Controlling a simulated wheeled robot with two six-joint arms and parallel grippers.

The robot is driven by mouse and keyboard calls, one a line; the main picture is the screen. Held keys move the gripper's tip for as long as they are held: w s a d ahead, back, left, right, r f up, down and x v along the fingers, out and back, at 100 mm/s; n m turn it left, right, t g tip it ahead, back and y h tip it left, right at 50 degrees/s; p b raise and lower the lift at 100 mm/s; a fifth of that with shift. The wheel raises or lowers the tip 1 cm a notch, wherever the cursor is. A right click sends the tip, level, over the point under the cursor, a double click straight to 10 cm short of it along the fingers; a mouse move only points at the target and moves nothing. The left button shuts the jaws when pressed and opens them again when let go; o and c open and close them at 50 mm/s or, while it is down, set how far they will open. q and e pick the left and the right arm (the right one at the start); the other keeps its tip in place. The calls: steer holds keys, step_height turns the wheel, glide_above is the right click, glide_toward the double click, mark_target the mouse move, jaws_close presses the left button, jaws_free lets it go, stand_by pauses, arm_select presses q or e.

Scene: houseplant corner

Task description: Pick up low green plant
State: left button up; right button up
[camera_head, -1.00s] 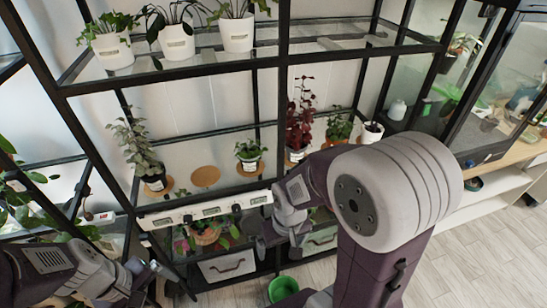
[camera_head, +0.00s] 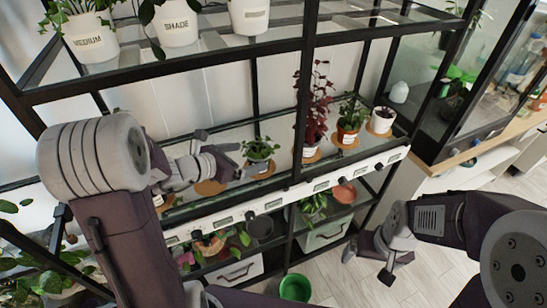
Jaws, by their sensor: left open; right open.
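A low green plant (camera_head: 258,148) in a small pale pot with a dark band stands upright on a round cork mat on the middle shelf. My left gripper (camera_head: 236,160) is open just left of this plant, its fingers pointing toward the pot. I cannot tell whether a finger touches the pot. My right gripper (camera_head: 368,264) is open and empty, low in front of the rack at the right, away from the plant. My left arm hides the left part of the middle shelf.
A dark red plant (camera_head: 314,105), a small green plant (camera_head: 351,114) and a white pot (camera_head: 382,120) stand to the right on the shelf. An empty cork mat (camera_head: 210,188) lies under my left gripper. A black post (camera_head: 301,90) and the labelled front rail (camera_head: 290,197) border the space.

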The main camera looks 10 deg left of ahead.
mark_target(265, 153)
arm_select(q)
steer(key=x, duration=0.9)
steer(key=shift+f, duration=0.15)
steer(key=shift+a, duration=0.1)
steer(key=shift+c, duration=0.9)
steer(key=c, duration=1.4)
